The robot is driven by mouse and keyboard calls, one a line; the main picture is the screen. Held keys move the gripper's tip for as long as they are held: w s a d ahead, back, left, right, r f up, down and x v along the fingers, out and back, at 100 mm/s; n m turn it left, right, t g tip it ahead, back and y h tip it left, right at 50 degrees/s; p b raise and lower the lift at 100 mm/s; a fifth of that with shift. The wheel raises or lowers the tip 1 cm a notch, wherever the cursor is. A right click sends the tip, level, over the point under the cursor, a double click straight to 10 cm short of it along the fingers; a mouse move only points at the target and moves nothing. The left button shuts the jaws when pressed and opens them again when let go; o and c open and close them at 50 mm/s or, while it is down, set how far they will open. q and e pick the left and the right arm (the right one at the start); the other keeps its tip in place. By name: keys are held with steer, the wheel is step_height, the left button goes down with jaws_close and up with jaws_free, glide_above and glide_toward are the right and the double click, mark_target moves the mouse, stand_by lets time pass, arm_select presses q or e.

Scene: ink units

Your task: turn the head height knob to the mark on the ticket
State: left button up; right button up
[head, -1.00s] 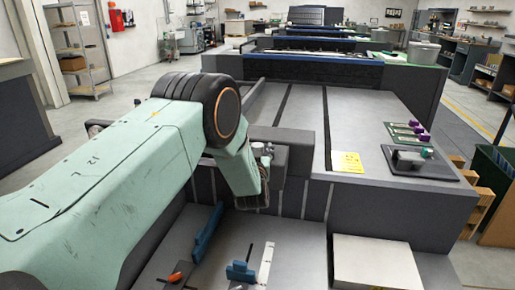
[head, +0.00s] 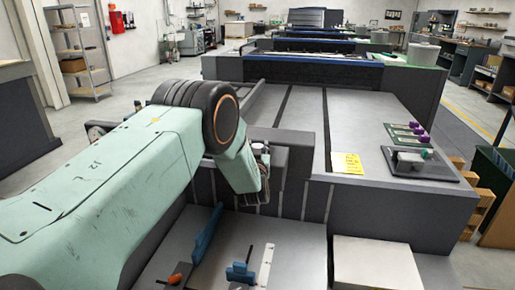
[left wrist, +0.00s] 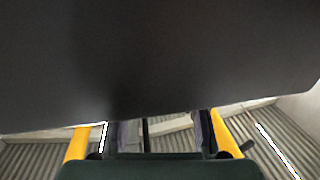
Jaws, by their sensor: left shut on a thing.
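The yellow ticket (head: 347,163) lies on the front edge of the flat grey printer bed; its mark is too small to read. My left arm comes in from the left and its gripper (head: 262,165) is at the near-left side of the dark carriage box (head: 293,158). The gripper is shut on the head height knob, which my wrist and fingers hide in the head view. In the left wrist view the yellow fingers sit either side, and a dark surface fills the upper part, hiding the fingertips. My right gripper is not in view.
A dark plate with a grey block (head: 410,158) and purple-topped green pieces (head: 418,133) sit at the bed's right. A white box top (head: 375,265) is front right. A blue clamp (head: 240,271), white strip and orange-tipped piece (head: 175,279) lie on the lower grey surface.

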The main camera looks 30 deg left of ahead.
arm_select(q)
steer(key=c, duration=0.4)
steer(key=shift+o, duration=0.2)
steer(key=shift+n+g+y+b, duration=0.4)
steer(key=shift+n+y+b, duration=0.2)
steer(key=shift+y, duration=0.2)
steer(key=o, duration=1.2)
steer(key=v, duration=1.2)
steer(key=shift+d, duration=0.1)
